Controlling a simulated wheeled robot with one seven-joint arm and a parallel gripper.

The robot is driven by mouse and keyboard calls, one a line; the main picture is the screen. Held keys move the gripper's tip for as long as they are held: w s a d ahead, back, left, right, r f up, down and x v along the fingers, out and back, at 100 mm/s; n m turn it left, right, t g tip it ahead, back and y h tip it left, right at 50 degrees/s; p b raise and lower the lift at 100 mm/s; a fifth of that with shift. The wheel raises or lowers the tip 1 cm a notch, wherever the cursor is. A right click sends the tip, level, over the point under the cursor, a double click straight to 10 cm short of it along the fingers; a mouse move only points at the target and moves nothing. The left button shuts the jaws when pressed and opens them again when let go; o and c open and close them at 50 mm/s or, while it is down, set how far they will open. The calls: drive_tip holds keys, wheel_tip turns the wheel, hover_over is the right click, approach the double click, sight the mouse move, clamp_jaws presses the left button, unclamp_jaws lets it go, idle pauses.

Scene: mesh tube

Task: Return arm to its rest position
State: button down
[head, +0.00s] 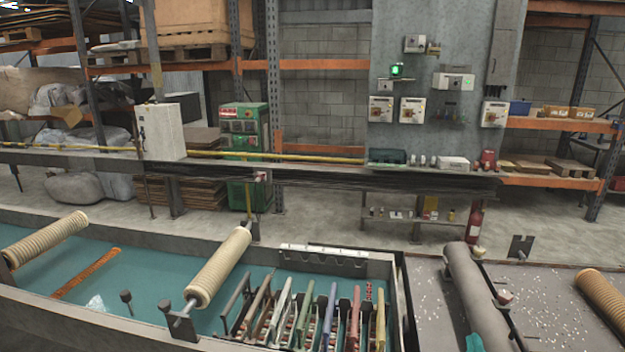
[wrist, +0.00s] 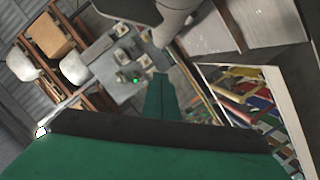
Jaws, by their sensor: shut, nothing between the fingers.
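My gripper (wrist: 160,84) shows in the wrist view as a narrow dark green finger shape beyond a black bar and a broad green body. Its fingers are together, with nothing seen between them. It points out over the workshop, and the tip appears apart from any object. The wrist view is strongly tilted. In the head view I cannot clearly make out my arm or gripper.
A teal tank (head: 140,283) with ribbed rollers (head: 218,268) lies in front. A rack of several coloured-handled tools (head: 305,312) stands at its right; it also shows in the wrist view (wrist: 250,95). A grey roller (head: 476,295) lies right. A rail (head: 330,180) crosses behind.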

drive_tip(key=s+a+f+m+y, duration=0.15)
drive_tip(key=s+a+f, duration=0.25)
drive_tip(key=a+f, duration=0.6)
drive_tip(key=s+a+f+m+y, duration=0.15)
drive_tip(key=s+a+f, duration=0.35)
drive_tip(key=a+f, duration=0.5)
drive_tip(key=s+a+f+y, duration=0.1)
drive_tip(key=s+a+f, duration=0.1)
drive_tip(key=s+a, duration=0.5)
drive_tip(key=s+a+f+m+y, duration=0.1)
drive_tip(key=s+a, duration=0.6)
drive_tip(key=s, duration=0.7)
drive_tip(key=shift+s+f+m+t+y, duration=0.3)
drive_tip(key=shift+f+t+y, duration=0.1)
drive_tip(key=shift+y, duration=0.4)
drive_tip(key=shift+w+d, duration=0.1)
